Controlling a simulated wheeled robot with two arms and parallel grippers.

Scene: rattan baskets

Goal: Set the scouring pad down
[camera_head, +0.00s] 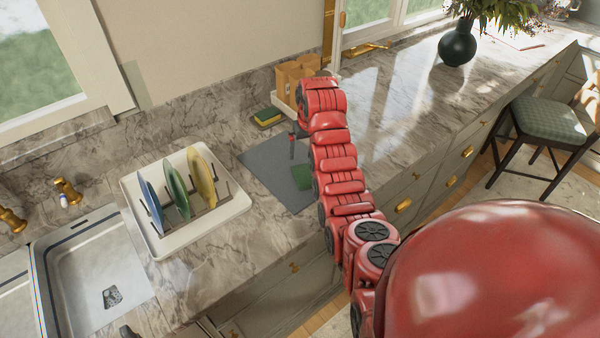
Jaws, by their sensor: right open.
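A dark green scouring pad (302,177) lies flat on a grey mat (268,158) on the marble counter. It is near the mat's right side, and my right arm borders it and may hide part of it. My right gripper (293,146) is at the end of my red right arm, farther back than the pad, above or beside the mat. It is small and partly hidden by the arm; it is open and apart from the pad. My left gripper is not in view.
A white rack (232,208) with blue, green and yellow plates stands left of the mat. A yellow-green sponge (268,116) lies behind the mat, near a tray with brown containers (292,72). A sink (85,290) is at lower left. A dark vase (457,45) stands far right.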

